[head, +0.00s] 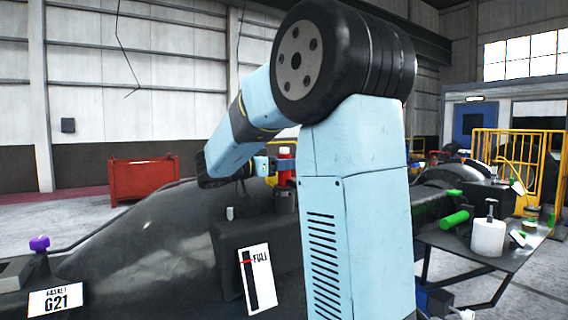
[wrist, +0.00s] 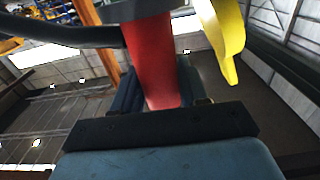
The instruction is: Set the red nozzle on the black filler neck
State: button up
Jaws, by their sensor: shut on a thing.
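The red nozzle (head: 285,152) is upright in the head view, just above a short dark cylinder on the black casting, which looks like the black filler neck (head: 286,201). I cannot tell whether the nozzle touches the neck. My gripper (head: 283,166) is shut on the nozzle, coming from the left, with my arm partly in front. In the wrist view the red nozzle (wrist: 150,62) stands between the jaws, with a yellow curved part (wrist: 222,40) beside it and a dark band across its top. The filler neck cannot be made out there.
The black casting (head: 150,245) carries a FULL gauge plate (head: 257,277), a G21 sign (head: 56,299) and a purple knob (head: 40,243). At right, a table (head: 470,245) holds a white pump bottle (head: 487,237). A red bin (head: 145,180) stands behind.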

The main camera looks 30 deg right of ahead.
jog(key=shift+f, duration=0.65)
jog(key=o, duration=1)
jog(key=shift+r, duration=0.1)
jog(key=shift+r, duration=0.3)
notch_tip(320, 180, up, 3)
jog(key=shift+s+f, duration=0.1)
jog(key=shift+f, duration=0.1)
jog(key=s+a+r, duration=0.1)
jog(key=s+r, duration=0.2)
jog(key=s, duration=0.1)
jog(key=s+a+r, duration=0.1)
jog(key=s+r, duration=0.2)
jog(key=s, duration=0.2)
jog(key=s+a+r, duration=0.1)
jog(key=s+r, duration=0.2)
jog(key=s, duration=0.1)
jog(key=shift+s+a+r, duration=0.15)
jog(key=shift+a+r, duration=0.1)
jog(key=shift+a, duration=0.15)
